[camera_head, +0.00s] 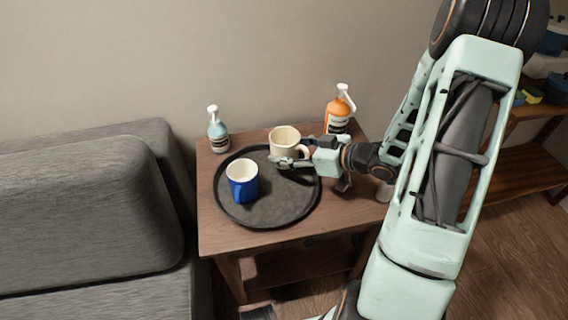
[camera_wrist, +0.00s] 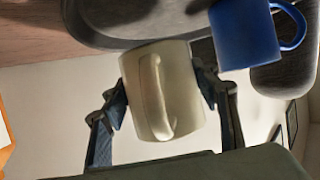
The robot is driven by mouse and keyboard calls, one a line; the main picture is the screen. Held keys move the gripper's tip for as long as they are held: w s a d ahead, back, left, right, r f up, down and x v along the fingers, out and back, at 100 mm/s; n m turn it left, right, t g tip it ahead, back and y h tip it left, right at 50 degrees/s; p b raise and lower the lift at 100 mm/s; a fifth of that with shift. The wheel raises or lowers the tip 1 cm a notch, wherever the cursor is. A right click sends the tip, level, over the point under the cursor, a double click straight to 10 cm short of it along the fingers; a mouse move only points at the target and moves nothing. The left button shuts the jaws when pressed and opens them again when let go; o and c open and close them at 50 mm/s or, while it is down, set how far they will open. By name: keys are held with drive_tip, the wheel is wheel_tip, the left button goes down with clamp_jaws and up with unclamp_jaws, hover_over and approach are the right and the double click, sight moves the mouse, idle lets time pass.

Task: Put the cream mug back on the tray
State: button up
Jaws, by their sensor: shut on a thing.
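The cream mug (camera_head: 285,141) is at the back right of the round dark tray (camera_head: 262,216) in the head view, over or close to its rim. In the wrist view the cream mug (camera_wrist: 160,92) fills the middle, with its handle facing the camera. My gripper (camera_head: 291,163) reaches in from the right and is shut on the mug, one finger on each side of it (camera_wrist: 161,92). The blue mug (camera_head: 242,181) stands on the tray's left part and also shows in the wrist view (camera_wrist: 243,35). I cannot tell whether the cream mug touches the tray.
The tray lies on a small wooden table (camera_head: 225,243). A grey sofa (camera_head: 85,215) is at the left. The tray's front and right are clear.

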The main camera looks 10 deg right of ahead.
drive_tip(key=shift+w+a+f, duration=0.2)
drive_tip(key=shift+w+f, duration=0.1)
drive_tip(key=shift+f, duration=0.1)
drive_tip(key=shift+w+a+f+b, duration=0.1)
drive_tip(key=shift+w+f+b, duration=0.1)
drive_tip(key=shift+f+b, duration=1.05)
drive_tip(key=shift+f+p, duration=0.35)
drive_tip(key=shift+f, duration=0.15)
drive_tip(key=o, duration=1.8)
drive_tip(key=shift+f, duration=0.1)
drive_tip(key=shift+r, duration=0.25)
drive_tip(key=p+v, duration=0.3)
drive_tip(key=v, duration=0.9)
drive_tip(key=shift+s+f+p, duration=0.1)
drive_tip(key=shift+f+p, duration=0.1)
drive_tip(key=shift+p, duration=0.2)
